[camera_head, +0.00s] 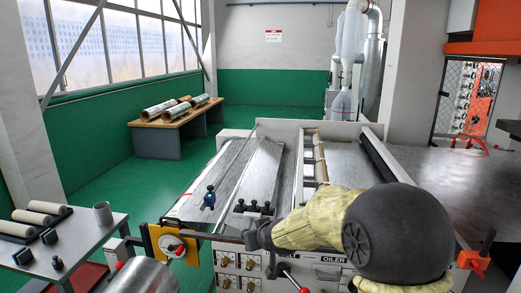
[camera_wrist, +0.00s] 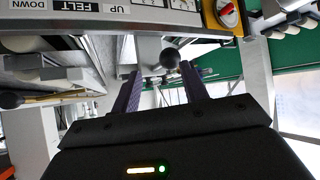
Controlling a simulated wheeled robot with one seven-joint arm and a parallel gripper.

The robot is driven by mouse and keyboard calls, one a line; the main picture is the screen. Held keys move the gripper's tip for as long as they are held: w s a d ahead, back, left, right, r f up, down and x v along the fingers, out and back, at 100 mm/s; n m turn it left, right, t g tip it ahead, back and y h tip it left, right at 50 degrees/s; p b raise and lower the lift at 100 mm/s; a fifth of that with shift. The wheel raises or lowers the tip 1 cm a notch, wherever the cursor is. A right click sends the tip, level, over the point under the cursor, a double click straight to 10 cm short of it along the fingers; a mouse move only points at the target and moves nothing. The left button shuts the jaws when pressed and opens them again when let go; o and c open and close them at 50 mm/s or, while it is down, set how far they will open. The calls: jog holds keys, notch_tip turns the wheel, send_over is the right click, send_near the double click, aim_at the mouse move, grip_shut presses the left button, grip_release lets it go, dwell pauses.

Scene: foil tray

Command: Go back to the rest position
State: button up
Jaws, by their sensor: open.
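My gripper (camera_head: 258,237) is at the front of the machine (camera_head: 330,271), low and left of my yellow-sleeved arm. I see nothing held. The foil tray cannot be made out for certain. My arm hides part of the machine's right front.
The machine's panel with a red rotary switch (camera_wrist: 229,17) is close to my gripper. Small black clamps (camera_head: 253,207) stand on the machine's front edge. Green floor lies open behind.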

jog(key=s+d+f+m+g+h, duration=0.1)
jog(key=s+d+f+g, duration=0.1)
jog(key=s+d, duration=0.3)
jog(key=s+d+f+m+g+h, duration=0.1)
jog(key=s+d, duration=0.4)
jog(key=s, duration=0.7)
jog(key=s+d+f+m+g+h, duration=0.1)
jog(key=s+d+f+g, duration=0.3)
jog(key=s, duration=0.5)
jog(key=shift+s+d+f+m+h, duration=0.2)
jog(key=shift+d+f+m+h, duration=0.1)
jog(key=shift+d+f+m, duration=0.55)
jog(key=shift+w+d, duration=0.1)
jog(key=shift+d, duration=0.05)
